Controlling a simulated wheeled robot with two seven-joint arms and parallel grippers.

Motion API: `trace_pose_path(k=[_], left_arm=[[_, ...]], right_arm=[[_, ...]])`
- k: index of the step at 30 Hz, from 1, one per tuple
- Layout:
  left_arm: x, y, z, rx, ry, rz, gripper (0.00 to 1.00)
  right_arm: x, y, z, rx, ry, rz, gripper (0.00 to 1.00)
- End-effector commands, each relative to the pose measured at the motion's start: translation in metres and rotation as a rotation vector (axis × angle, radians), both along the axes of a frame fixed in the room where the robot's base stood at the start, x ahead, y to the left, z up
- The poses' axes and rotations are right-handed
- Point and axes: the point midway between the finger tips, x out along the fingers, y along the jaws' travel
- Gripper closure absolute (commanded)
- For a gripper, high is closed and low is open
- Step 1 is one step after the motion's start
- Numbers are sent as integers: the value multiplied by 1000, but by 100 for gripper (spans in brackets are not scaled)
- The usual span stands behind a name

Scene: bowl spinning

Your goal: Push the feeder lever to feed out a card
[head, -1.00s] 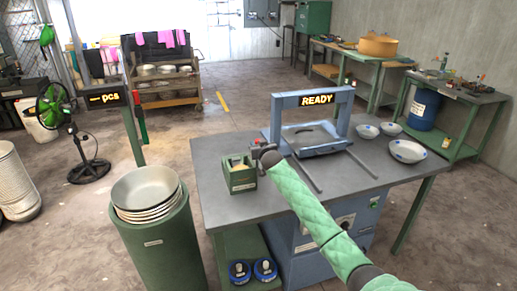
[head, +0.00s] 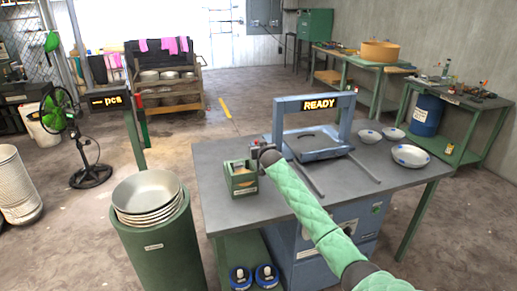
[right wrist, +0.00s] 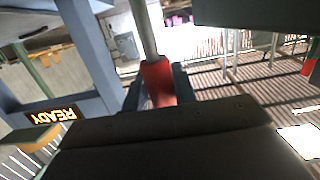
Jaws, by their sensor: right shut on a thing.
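The feeder is a green box (head: 241,182) with pale cards inside, standing at the left front edge of the grey table (head: 215,160). My right gripper (head: 257,150) is just to the right of its top in the head view. In the right wrist view, the feeder lever (right wrist: 159,82) is a pale rod with a red grip. The fingers of my right gripper (right wrist: 158,95) are closed around that red grip. In the head view the gripper hides most of the lever. No card shows outside the feeder. My left gripper is not in view.
A blue frame (head: 313,103) with a lit READY sign stands behind the gripper; it also shows in the right wrist view (right wrist: 88,45). Several white bowls, one being the large bowl (head: 411,155), sit at right. Stacked metal bowls (head: 147,190) top a green bin at left.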

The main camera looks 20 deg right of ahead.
Motion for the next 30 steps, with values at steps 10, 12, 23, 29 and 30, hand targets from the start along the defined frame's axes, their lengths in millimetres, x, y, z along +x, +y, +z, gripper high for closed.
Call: trace_pose_path(k=[10, 12, 23, 29, 30], left_arm=[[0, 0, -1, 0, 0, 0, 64], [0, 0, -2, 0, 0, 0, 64], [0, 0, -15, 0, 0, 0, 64], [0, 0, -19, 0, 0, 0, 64], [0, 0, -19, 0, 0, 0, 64]], right_arm=[[4, 0, 4, 6, -5, -1, 87], [5, 0, 4, 6, -6, -1, 86], [25, 2, -3, 7, -6, 0, 85], [33, 3, -6, 8, -4, 1, 85], [34, 3, -6, 8, -4, 1, 85]])
